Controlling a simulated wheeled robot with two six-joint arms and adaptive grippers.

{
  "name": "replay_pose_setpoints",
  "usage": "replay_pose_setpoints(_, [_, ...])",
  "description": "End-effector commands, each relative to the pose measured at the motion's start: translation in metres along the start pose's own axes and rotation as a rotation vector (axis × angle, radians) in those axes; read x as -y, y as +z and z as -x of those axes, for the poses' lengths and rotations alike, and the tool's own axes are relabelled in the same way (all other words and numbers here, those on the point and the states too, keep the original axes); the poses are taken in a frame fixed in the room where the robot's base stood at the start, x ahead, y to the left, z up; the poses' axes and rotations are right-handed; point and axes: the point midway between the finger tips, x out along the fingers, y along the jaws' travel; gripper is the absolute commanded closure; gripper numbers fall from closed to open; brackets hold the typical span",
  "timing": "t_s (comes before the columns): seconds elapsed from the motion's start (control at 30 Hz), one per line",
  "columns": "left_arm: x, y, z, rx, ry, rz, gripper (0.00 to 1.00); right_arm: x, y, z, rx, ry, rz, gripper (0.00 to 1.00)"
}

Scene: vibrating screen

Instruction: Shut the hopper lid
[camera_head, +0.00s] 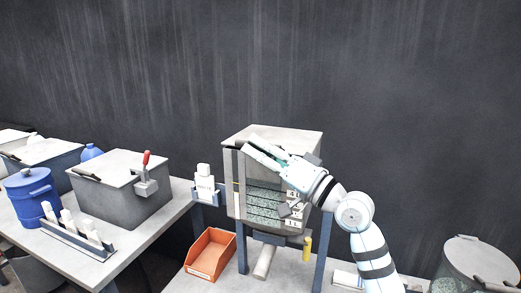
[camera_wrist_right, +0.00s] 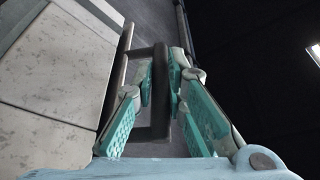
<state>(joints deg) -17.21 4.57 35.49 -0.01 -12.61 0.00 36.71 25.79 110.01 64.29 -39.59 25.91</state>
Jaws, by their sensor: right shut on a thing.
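The screen unit stands in the middle of the head view, with a pale grey flat top panel (camera_head: 296,136) that I take for the hopper lid. It looks about level; I cannot tell whether it is fully down. My right gripper (camera_head: 250,148) reaches in from the right across the unit's top front. In the right wrist view a dark bar handle (camera_wrist_right: 159,92) lies between the fingers of the right gripper (camera_wrist_right: 164,88), which is shut on it. A pale panel (camera_wrist_right: 55,65) fills the left of that view. My left gripper is not in view.
Numbered trays of green grains (camera_head: 265,204) sit in the unit's front. An orange bin (camera_head: 211,253) stands below left. A grey box (camera_head: 121,195) with a red-handled clamp (camera_head: 146,158) and a blue drum (camera_head: 32,192) are on the left table. A round bin (camera_head: 475,262) stands at right.

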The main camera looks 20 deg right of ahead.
Motion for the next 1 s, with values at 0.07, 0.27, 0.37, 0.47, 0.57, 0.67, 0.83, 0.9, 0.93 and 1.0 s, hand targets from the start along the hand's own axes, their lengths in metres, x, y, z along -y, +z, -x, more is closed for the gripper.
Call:
replay_pose_setpoints(0.07, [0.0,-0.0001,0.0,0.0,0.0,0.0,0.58,-0.0025,0.001,-0.0001,0.002,0.006,-0.003,1.0])
replay_pose_setpoints(0.27, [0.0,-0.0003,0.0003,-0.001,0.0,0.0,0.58,-0.0023,0.0007,-0.0003,0.002,0.006,-0.003,1.0])
replay_pose_setpoints(0.37, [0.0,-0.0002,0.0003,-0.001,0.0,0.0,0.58,-0.0021,0.0006,-0.0003,0.002,0.005,-0.003,0.79])
replay_pose_setpoints(0.47, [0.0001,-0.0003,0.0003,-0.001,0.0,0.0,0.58,-0.0018,0.0001,0.0001,0.001,0.005,-0.002,0.79])
replay_pose_setpoints(0.57, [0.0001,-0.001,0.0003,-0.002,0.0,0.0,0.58,-0.0018,-0.0004,0.0005,0.0,0.005,-0.001,0.79])
replay_pose_setpoints(0.67, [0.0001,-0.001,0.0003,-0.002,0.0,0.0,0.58,-0.0016,-0.0008,0.0009,-0.001,0.005,-0.001,0.79])
replay_pose_setpoints(0.83, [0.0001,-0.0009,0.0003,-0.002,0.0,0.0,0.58,-0.0013,-0.0009,0.001,-0.001,0.004,0.0,0.79])
replay_pose_setpoints(0.9, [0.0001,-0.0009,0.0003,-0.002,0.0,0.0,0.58,-0.0011,-0.0009,0.0009,-0.001,0.004,0.0,0.79])
replay_pose_setpoints(0.93, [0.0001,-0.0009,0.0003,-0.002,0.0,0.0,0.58,-0.0011,-0.0009,0.0008,-0.001,0.004,0.0,0.79])
replay_pose_setpoints(1.0, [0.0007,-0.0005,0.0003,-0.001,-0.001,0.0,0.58,-0.001,-0.0007,0.0007,-0.001,0.003,0.0,0.79])
